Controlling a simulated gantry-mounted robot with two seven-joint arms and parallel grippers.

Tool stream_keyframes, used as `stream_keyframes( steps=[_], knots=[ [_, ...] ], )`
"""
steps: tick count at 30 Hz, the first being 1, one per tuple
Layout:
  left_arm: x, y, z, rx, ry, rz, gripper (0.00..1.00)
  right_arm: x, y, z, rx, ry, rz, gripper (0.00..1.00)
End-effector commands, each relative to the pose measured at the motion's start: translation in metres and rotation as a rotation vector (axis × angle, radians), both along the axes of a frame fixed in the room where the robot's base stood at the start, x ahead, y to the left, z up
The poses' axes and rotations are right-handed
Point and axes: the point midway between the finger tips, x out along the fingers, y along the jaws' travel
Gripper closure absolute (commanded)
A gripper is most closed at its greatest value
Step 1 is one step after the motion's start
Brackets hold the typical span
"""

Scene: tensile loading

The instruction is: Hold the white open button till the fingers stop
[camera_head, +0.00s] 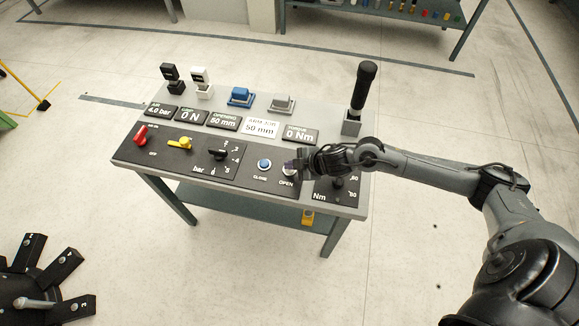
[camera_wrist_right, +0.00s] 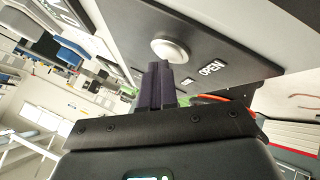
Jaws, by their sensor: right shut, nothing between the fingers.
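The white open button (camera_wrist_right: 170,50) is a round, pale button in a metal ring on the dark panel, beside the word OPEN. In the head view it (camera_head: 289,170) is partly covered by my gripper. My right gripper (camera_head: 298,165) reaches in from the right and is shut and empty. In the right wrist view its closed fingertips (camera_wrist_right: 158,68) are right at the button's edge; I cannot tell whether they press it. The opening display (camera_head: 223,122) reads 50 mm. My left gripper is not in view.
The blue close button (camera_head: 264,164) is just left of the open button. A black-handled torque tool (camera_head: 362,90) stands upright at the console's right back. A red knob (camera_head: 141,134), a yellow lever (camera_head: 180,144) and a dial (camera_head: 220,154) are on the left.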

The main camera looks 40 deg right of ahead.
Motion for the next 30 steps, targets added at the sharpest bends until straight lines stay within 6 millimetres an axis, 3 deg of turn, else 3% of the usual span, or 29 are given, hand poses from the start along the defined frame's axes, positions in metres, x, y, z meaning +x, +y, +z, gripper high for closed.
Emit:
stream_keyframes(
  steps=[22,30],
  knots=[
    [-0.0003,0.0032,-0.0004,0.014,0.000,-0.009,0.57,-0.0008,0.0000,-0.0012,-0.001,0.003,0.000,1.00],
    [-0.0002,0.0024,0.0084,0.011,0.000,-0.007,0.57,-0.0009,0.0002,0.0065,0.000,0.002,0.001,1.00]
  ],
)
